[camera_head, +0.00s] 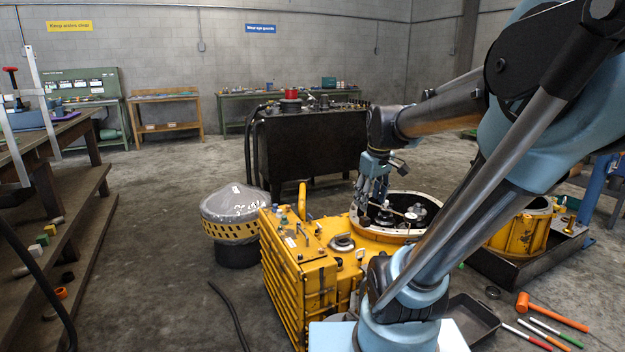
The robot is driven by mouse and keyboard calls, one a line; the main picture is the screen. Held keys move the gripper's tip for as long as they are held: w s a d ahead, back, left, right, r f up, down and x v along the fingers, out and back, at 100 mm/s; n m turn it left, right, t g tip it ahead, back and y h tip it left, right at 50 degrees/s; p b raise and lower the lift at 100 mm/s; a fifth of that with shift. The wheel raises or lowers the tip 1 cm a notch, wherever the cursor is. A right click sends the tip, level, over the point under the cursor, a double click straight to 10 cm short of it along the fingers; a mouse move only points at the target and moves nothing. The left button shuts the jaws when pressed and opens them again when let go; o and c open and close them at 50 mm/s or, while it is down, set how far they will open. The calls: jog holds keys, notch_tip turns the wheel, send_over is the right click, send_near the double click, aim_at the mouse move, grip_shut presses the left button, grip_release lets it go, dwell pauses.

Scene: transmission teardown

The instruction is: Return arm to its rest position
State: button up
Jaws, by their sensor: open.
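My gripper (371,210) hangs from the end of my blue and grey arm, pointing down. It is over the left part of the round opening in the yellow transmission housing (290,268). Its fingers look apart, and I see nothing held between them. Dark internal parts (412,212) show inside the opening, right of the gripper. I cannot tell whether the fingertips touch anything. My arm crosses the right half of the view and hides part of the housing.
A covered drum (235,212) stands left of the housing. A black tank (305,145) is behind. Another yellow casing (522,235) sits in a tray at right. An orange hammer (550,311) lies on the floor. A wooden workbench (75,200) is at left; the floor between is mostly clear.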

jog(key=s+d+f+m, duration=0.1)
jog(key=s+f+m, duration=0.5)
jog(key=s+f, duration=0.5)
jog(key=s, duration=0.3)
jog(key=shift+d+f+g, duration=0.2)
jog(key=shift+d+g, duration=0.1)
jog(key=shift+d, duration=0.05)
jog(key=shift+w+f, duration=0.2)
jog(key=shift+w, duration=0.15)
